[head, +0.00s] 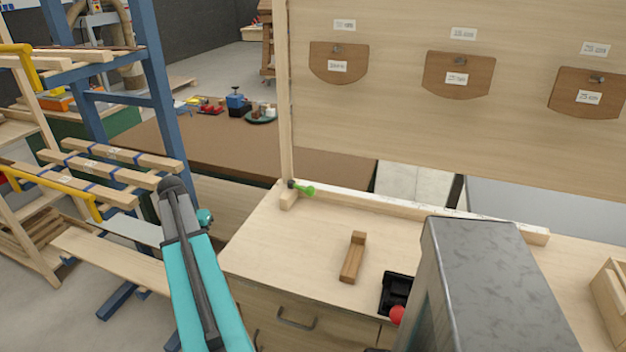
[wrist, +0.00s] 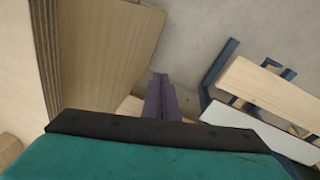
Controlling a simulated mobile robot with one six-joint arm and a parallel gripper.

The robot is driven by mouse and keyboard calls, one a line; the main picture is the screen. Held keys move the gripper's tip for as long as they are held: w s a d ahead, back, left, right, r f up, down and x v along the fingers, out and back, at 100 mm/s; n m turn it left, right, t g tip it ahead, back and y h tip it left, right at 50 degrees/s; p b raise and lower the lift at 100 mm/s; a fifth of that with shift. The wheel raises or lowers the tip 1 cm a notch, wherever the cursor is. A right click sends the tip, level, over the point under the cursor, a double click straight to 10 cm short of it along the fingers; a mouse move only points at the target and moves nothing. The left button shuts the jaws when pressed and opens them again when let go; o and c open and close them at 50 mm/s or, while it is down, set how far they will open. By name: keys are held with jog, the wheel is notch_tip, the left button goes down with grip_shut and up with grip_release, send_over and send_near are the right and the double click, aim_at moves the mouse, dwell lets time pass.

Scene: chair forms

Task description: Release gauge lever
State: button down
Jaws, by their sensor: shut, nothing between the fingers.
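A small green lever-like handle (head: 303,189) sits at the left end of a pale wooden bar along the back of the bench, beside the upright post. A black fixture (head: 396,288) with a red knob (head: 397,315) is at the bench's front edge, partly hidden by a grey metal column. I cannot tell for sure which is the gauge lever. My gripper shows in the wrist view as narrow dark fingers (wrist: 162,98), shut and empty, with floor and wood panels beyond. In the head view my teal arm is left of the bench, apart from both handles.
An L-shaped wooden block (head: 353,258) lies mid-bench. A blue-framed rack with wooden slats (head: 110,170) stands close at left. A pale panel with hanging brown templates (head: 458,75) rises behind the bench. The bench top (head: 290,240) is clear left of the block.

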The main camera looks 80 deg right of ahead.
jog(key=s+d+r+m+h+p, duration=0.1)
jog(key=s+d+r+m, duration=0.2)
jog(key=s+d+r, duration=0.5)
jog(key=s+d+r+m, duration=0.2)
jog(key=s+d+r, duration=0.4)
jog(key=s+r, duration=0.35)
jog(key=s+d+r+m, duration=0.1)
jog(key=s+r, duration=0.4)
jog(key=s, duration=0.3)
jog(key=s+d+r+m+h, duration=0.1)
jog(key=s+d+r+m, duration=0.1)
jog(key=s+r, duration=0.3)
jog(key=s+p, duration=0.1)
jog(key=s, duration=0.2)
jog(key=shift+d+r+g, duration=0.15)
jog(key=shift+d+g, duration=0.05)
jog(key=shift+g, duration=0.1)
jog(key=shift+p+x, duration=0.95)
jog(key=shift+x, duration=3.9)
jog(key=shift+w+a+f+p, duration=0.1)
jog(key=shift+w+a+p, duration=0.25)
jog(key=shift+w+a, duration=0.35)
jog(key=shift+w+a+f+p, duration=0.15)
jog(key=shift+w+a+p, duration=0.2)
jog(key=shift+w+a, duration=0.4)
jog(key=shift+s, duration=0.1)
